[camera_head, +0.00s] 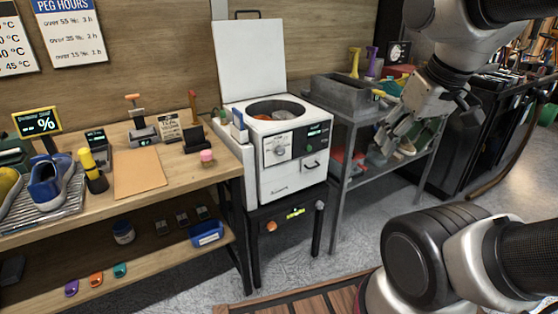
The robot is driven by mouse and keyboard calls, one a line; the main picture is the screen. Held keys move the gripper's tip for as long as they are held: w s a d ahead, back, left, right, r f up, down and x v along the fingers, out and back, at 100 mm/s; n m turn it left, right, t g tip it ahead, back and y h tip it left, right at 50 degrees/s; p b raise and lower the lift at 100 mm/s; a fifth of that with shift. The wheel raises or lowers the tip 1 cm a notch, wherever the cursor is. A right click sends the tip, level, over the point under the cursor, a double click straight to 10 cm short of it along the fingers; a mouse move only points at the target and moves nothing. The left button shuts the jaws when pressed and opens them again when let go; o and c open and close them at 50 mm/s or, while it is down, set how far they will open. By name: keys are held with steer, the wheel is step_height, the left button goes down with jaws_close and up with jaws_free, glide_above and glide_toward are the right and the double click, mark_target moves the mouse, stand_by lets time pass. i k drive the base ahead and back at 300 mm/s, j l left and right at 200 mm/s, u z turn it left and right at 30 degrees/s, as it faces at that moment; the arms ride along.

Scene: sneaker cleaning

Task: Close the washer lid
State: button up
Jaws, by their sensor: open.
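The white washer (291,170) stands on a dark stand between the wooden bench and the grey metal table. Its white lid (250,58) stands upright, open, at the back of the washer, with a dark handle on its top edge. The round drum opening (276,108) is uncovered, and something reddish shows inside it. My gripper (380,150) is open and empty, to the right of the washer, in front of the grey table, pointing down and to the left. It is apart from the washer and the lid.
The wooden bench (139,173) at left holds shoes, small tools and signs. The grey metal table (349,117) at right carries a basin and bottles, close beside the washer. Bare floor (300,250) lies in front of the washer. A wooden slatted platform (300,302) is at the bottom.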

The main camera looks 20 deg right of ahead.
mark_target(250, 60)
steer(key=i+l+u, duration=0.15)
steer(key=l, duration=0.3)
steer(key=i+l+u, duration=0.1)
steer(key=l, duration=0.35)
steer(key=i+l+u, duration=0.15)
steer(key=l, duration=0.3)
steer(key=l+u, duration=0.15)
steer(key=l, duration=0.35)
